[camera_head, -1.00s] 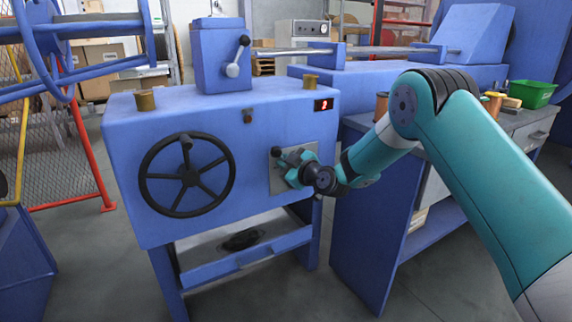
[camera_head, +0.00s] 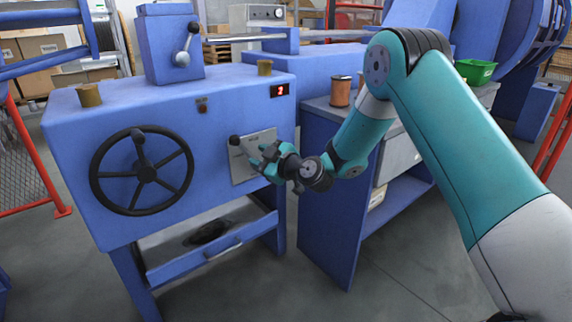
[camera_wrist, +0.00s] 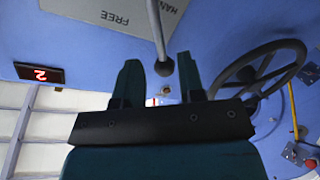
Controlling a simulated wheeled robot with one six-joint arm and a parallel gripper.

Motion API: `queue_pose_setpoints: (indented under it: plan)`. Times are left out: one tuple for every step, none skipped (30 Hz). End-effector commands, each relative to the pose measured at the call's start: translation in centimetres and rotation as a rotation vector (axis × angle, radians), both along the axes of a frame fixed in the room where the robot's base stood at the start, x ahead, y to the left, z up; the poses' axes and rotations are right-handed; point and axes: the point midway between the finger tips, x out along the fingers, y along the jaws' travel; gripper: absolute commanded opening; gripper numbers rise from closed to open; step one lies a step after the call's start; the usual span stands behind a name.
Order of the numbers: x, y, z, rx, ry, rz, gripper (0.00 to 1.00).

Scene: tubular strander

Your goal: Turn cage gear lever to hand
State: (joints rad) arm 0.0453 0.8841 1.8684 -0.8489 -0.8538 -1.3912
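The cage gear lever (camera_wrist: 157,30) is a thin grey rod with a rounded end in front of a grey plate (camera_wrist: 115,14) marked FREE and HAN, the rest cut off. The plate also shows in the head view (camera_head: 240,170), on the blue machine's front, with a dark knob (camera_head: 234,140) at its upper left. My gripper (camera_head: 262,158) is beside the plate. In the wrist view my gripper (camera_wrist: 157,68) is open, its fingers apart with the rod's rounded end between the tips. I cannot tell whether they touch it.
A black handwheel (camera_head: 142,172) is left of the plate. A small red display (camera_head: 280,90) is above it. Another lever (camera_head: 187,45) stands on the upper gearbox. A workbench with a copper spool (camera_head: 340,92) and green bin (camera_head: 475,71) is to the right.

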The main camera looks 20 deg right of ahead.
Motion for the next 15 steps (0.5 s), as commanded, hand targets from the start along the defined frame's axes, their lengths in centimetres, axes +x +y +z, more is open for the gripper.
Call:
queue_pose_setpoints:
  plan:
    - [-1.2, -0.8, 0.0, 0.002, 0.004, -0.005, 0.36]
    - [-1.9, -1.1, 0.1, 0.003, 0.004, -0.006, 0.36]
    - [-2.8, -1.6, 0.0, 0.002, 0.005, -0.004, 0.36]
    - [-3.5, -2.0, 0.1, 0.001, 0.005, -0.005, 0.36]
    - [-4.1, -2.3, 0.3, 0.002, 0.004, -0.005, 0.36]
    - [-4.9, -2.7, 0.3, 0.003, 0.005, -0.005, 0.36]
    - [-5.5, -3.0, 0.3, 0.002, 0.005, -0.004, 0.36]
    - [-6.0, -3.3, 0.4, 0.003, 0.005, -0.005, 0.36]
    - [-6.7, -3.5, 0.6, 0.003, 0.003, -0.004, 0.36]
    - [-7.2, -3.8, 0.6, 0.003, 0.003, -0.004, 0.36]
    - [-7.5, -4.0, 0.6, 0.0, 0.003, -0.003, 0.36]
    - [-8.0, -4.2, 0.7, 0.001, 0.003, -0.002, 0.36]
    - [-8.3, -4.3, 0.8, 0.0, 0.003, -0.002, 0.36]
    - [-8.6, -4.4, 0.9, 0.0, 0.003, -0.002, 0.36]
    - [-8.8, -4.6, 1.0, 0.0, 0.001, -0.002, 0.36]
